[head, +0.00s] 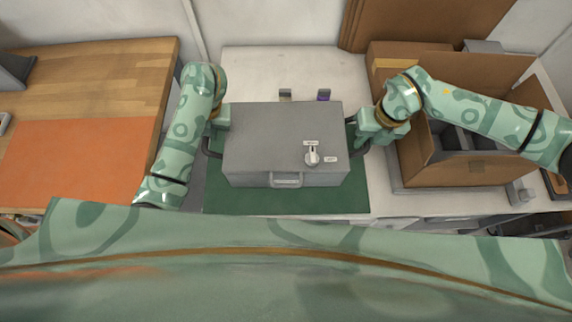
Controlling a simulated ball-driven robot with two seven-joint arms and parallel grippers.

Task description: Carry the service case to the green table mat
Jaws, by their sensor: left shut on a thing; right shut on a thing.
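The service case (262,140) is a grey box with a front handle, a knob and small labels on its lid. It is over the green table mat (285,202), which shows in front of it and at its sides. I cannot tell whether the case touches the mat or is held just above it. My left gripper (212,142) is shut on the case's left side handle. My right gripper (361,140) is shut on its right side handle. The arms partly hide both grips.
An open cardboard box (455,175) stands right of the mat, under my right arm. An orange mat (75,160) lies on the wooden table (110,62) at left. Two small items, one purple (323,95), stand behind the case. The white counter (290,65) behind is mostly clear.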

